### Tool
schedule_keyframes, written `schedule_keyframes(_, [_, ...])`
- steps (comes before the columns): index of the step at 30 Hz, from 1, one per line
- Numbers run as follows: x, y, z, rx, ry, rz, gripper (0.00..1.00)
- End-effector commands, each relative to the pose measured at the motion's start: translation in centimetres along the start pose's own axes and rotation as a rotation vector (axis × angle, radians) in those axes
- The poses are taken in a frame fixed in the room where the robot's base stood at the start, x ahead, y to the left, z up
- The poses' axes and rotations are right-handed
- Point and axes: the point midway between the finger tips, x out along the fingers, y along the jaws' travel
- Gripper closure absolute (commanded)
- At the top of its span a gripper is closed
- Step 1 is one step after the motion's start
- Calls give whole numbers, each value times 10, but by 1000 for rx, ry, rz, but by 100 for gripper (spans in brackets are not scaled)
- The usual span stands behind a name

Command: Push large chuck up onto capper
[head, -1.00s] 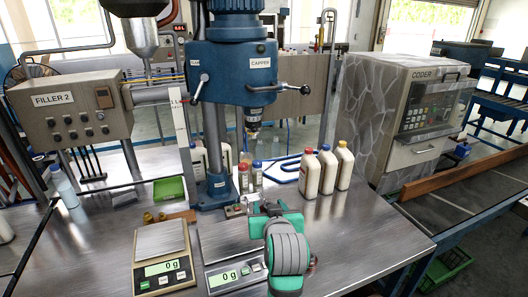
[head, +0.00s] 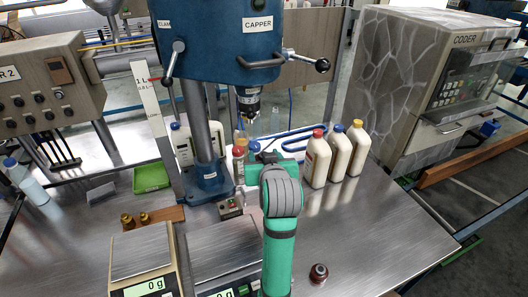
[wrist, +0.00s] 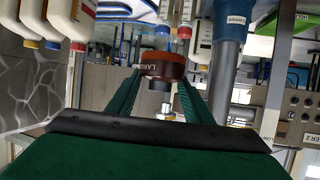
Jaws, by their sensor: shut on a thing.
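The large chuck (wrist: 163,66) is a dark reddish-brown ring with a partly visible "LARGE" label. It sits between the green fingers of my gripper (wrist: 160,84), which are shut on it in the wrist view. The capper (head: 235,45) is a blue machine on a column, with its metal spindle end (head: 248,100) pointing down. In the head view my gripper (head: 268,160) is below the spindle and slightly right of it in the picture. The chuck is mostly hidden there by my own arm. The spindle and chuck look apart.
White bottles with red, blue and yellow caps (head: 337,155) stand just right of my gripper. More bottles stand behind it by the column. Scales (head: 145,252) are at the front left. A small brown round part (head: 319,272) lies on the bare table at the right.

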Motion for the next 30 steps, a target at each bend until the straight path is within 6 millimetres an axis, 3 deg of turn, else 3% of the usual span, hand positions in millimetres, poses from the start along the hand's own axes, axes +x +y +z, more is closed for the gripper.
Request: schedule_keyframes(30, [87,-24,-42,-1,1,0,86])
